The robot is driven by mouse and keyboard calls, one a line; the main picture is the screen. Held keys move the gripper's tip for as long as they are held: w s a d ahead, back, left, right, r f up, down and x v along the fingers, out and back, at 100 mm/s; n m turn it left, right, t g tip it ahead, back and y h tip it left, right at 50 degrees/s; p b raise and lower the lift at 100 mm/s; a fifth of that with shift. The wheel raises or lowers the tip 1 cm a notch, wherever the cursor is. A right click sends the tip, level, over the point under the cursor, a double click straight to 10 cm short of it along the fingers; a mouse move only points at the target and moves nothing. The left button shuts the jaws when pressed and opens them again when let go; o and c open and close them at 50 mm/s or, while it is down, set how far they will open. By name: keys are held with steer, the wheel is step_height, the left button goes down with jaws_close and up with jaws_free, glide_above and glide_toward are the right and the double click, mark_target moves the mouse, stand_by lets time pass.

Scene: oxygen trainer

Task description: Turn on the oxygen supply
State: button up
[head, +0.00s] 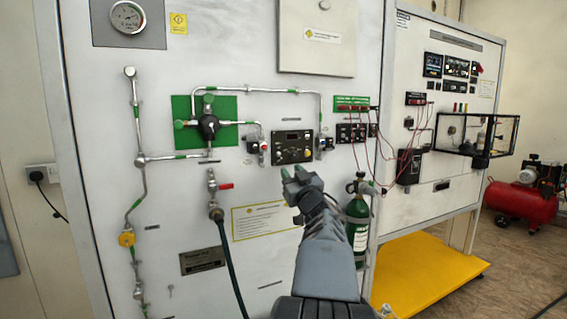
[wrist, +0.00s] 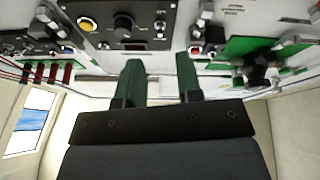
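A white trainer panel (head: 170,80) carries the oxygen piping. A black round valve with green knobs (head: 208,127) sits on a green plate (head: 228,106), left of my gripper. A red-handled valve (head: 221,186) with a dark hose is below it. A dark control box (head: 293,147) with a knob and buttons is just beyond my fingertips. It also shows in the wrist view (wrist: 120,40), appearing inverted. A green oxygen cylinder (head: 357,228) stands upright at the panel's right edge. My gripper (head: 294,174) is open and empty; its green fingers are apart in the wrist view (wrist: 161,78).
A round gauge (head: 128,18) is at top left. Red leads (head: 376,172) hang between the panels on the right. A clear box (head: 480,134) juts out from the right panel. A yellow base (head: 430,268) and red compressor (head: 522,203) are low on the right.

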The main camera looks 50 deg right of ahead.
mark_target(281, 157)
steer(key=shift+p+x, duration=0.3)
steer(key=shift+x, duration=2.85)
jaws_close()
steer(key=shift+a, duration=0.1)
